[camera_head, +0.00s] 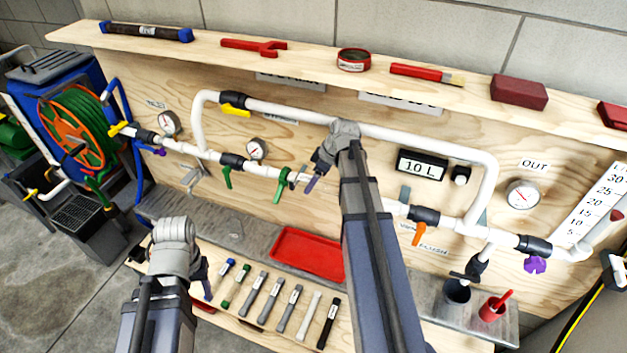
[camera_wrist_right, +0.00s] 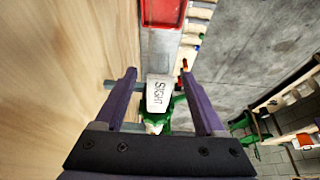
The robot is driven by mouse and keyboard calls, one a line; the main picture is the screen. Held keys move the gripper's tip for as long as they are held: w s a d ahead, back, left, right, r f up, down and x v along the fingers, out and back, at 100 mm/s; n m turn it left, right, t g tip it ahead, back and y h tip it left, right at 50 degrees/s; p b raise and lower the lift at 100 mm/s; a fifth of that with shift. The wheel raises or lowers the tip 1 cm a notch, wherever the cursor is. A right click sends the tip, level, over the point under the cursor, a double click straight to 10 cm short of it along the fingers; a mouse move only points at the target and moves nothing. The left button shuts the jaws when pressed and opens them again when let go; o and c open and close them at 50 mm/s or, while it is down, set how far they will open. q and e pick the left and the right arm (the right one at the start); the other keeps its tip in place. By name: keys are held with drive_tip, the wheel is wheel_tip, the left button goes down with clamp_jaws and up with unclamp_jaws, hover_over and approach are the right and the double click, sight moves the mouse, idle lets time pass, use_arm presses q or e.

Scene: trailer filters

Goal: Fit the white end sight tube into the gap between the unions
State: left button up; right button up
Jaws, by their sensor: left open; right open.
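Several short tubes with differently coloured ends lie in a row on the low shelf in the head view; the pale one (camera_head: 307,318) looks like the white end sight tube. My right gripper (camera_head: 308,180) is open beside the lower white pipe, near a green-handled fitting (camera_head: 281,190). The right wrist view shows a white piece marked SIGHT (camera_wrist_right: 160,94) and green parts between its spread fingers, not gripped. My right arm hides the pipe to the right, so the gap between the unions cannot be made out. My left gripper (camera_head: 205,279) is open near the row's left end, empty.
A red tray (camera_head: 308,253) lies on the grey bench behind the tubes. Gauges, a display (camera_head: 422,167) and coloured valve handles crowd the plywood panel. The upper shelf (camera_head: 310,62) carries tools. A dark cup (camera_head: 457,292) and a red cup (camera_head: 492,309) stand at right.

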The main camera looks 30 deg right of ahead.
sight(319, 183)
drive_tip(key=shift+s+d+r+p, duration=0.1)
drive_tip(key=shift+s+r+p, duration=0.05)
drive_tip(key=shift+r+p, duration=0.35)
drive_tip(key=p+v, duration=0.3)
drive_tip(key=v, duration=0.1)
drive_tip(key=shift+p, duration=0.4)
drive_tip(key=s+d, duration=0.2)
drive_tip(key=s, duration=0.1)
drive_tip(key=s+d, duration=0.6)
drive_tip(key=shift+a, duration=0.15)
drive_tip(key=s+a+f+m+g+h, duration=0.1)
drive_tip(key=a+m, duration=0.3)
drive_tip(key=a, duration=0.9)
drive_tip(key=s+a+f+m+g+h, duration=0.15)
drive_tip(key=a+m, duration=0.25)
drive_tip(key=a, duration=0.9)
drive_tip(key=s+a+f+n+g+h+b, duration=0.1)
drive_tip(key=s+a+f+n+b, duration=0.2)
drive_tip(key=a+f+b, duration=0.8)
drive_tip(key=s+f+b, duration=0.1)
drive_tip(key=s+b, duration=0.1)
drive_tip(key=shift+s+a+n+h, duration=0.25)
drive_tip(key=shift+a+n+h, duration=0.05)
drive_tip(key=shift+a+h, duration=0.05)
